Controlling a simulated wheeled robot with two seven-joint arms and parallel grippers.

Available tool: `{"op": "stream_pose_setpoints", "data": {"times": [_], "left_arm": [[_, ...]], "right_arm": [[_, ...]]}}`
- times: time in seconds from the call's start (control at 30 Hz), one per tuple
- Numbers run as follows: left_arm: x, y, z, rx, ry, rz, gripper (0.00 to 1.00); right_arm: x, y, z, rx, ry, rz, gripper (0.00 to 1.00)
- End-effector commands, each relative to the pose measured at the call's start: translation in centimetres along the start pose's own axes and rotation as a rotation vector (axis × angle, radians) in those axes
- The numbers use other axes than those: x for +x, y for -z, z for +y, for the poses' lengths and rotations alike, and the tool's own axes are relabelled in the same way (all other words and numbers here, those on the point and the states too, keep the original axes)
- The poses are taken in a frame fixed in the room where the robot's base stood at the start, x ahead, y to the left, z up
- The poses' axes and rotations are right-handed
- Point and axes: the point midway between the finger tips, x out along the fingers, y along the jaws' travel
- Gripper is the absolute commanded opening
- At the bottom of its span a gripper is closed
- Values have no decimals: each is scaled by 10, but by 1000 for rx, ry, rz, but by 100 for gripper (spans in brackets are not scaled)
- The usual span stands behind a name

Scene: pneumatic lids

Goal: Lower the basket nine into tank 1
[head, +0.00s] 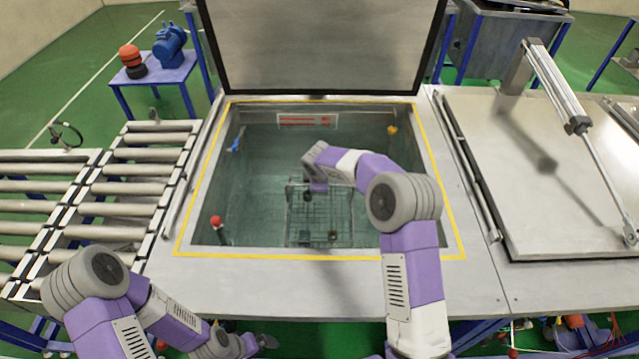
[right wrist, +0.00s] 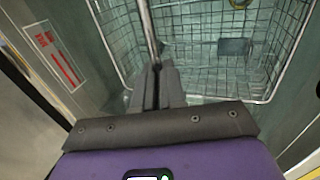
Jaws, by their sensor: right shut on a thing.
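The wire basket (head: 328,222) hangs inside the open tank (head: 262,158), within its yellow-edged opening and clear of the side walls. Whether it touches the tank floor is hard to tell. My right gripper (head: 308,190) reaches down into the tank over the basket. In the right wrist view the gripper (right wrist: 154,80) is shut on the thin metal handle rod of the basket (right wrist: 205,45). The basket's number is not readable. My left gripper (head: 266,342) is low at the front, outside the tank, and its jaws are too small to judge.
The tank's lid (head: 325,45) stands raised at the back. A closed lid (head: 545,175) with a pneumatic cylinder (head: 560,90) is to the right. A roller conveyor (head: 125,190) is on the left, empty. A red-topped post (head: 217,224) stands at the tank's front left corner.

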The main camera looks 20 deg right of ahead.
Motion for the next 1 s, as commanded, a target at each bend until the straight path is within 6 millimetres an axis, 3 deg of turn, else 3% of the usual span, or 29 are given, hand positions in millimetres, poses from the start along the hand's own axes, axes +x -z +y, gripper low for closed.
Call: {"op": "stream_pose_setpoints", "data": {"times": [0.43, 1.0], "left_arm": [[19, 1, -7, 0, 0, 0, 100], [22, 1, -8, 0, 0, 0, 100]], "right_arm": [[23, 1, -9, 0, -6, 3, 0], [27, 1, -11, 0, -6, 3, 0]]}}
